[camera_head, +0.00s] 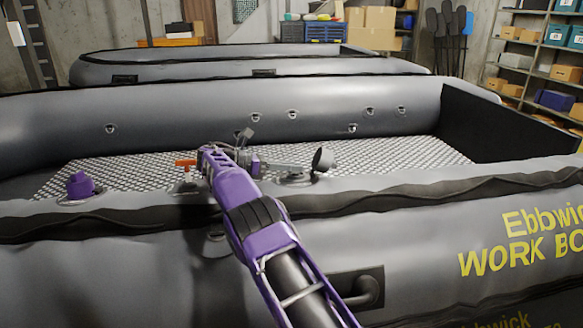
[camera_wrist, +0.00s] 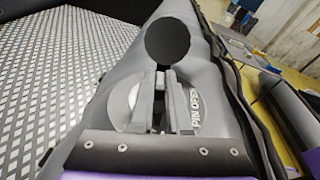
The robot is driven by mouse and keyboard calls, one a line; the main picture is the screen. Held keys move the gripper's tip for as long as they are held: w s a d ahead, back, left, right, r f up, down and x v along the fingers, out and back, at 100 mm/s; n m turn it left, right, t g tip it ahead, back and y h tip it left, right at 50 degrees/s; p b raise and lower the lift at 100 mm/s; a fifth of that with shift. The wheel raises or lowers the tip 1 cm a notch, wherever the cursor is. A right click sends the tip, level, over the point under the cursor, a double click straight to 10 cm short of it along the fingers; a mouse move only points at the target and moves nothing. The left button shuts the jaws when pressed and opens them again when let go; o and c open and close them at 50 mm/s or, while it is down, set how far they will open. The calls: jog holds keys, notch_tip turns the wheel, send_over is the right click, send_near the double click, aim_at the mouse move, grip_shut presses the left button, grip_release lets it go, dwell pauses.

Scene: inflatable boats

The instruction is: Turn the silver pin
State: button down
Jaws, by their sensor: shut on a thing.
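My gripper (camera_head: 301,169) reaches over the near tube of the grey boat (camera_head: 420,205) from a purple arm. In the wrist view its two grey fingers (camera_wrist: 163,76) point down into a round, pale valve fitting (camera_wrist: 128,100) on the tube. Lettering reading "PIN OPEN" (camera_wrist: 196,112) shows on the fitting's right side. The silver pin is mostly hidden between the fingertips, and my gripper is shut on it. A dark round cap (camera_wrist: 168,41) stands just beyond the fingertips. The cap also shows in the head view (camera_head: 323,159), tilted up beside the gripper.
A purple fitting (camera_head: 80,184) sits on the same tube to the left. The boat's patterned floor (camera_head: 400,152) lies behind the tube, and a black handle (camera_head: 368,290) is on its outer side. A second boat (camera_head: 200,68) and shelves (camera_head: 548,55) stand farther back.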

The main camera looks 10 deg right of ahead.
jog(key=shift+d+r, duration=0.1)
jog(key=c, duration=0.9)
grip_release()
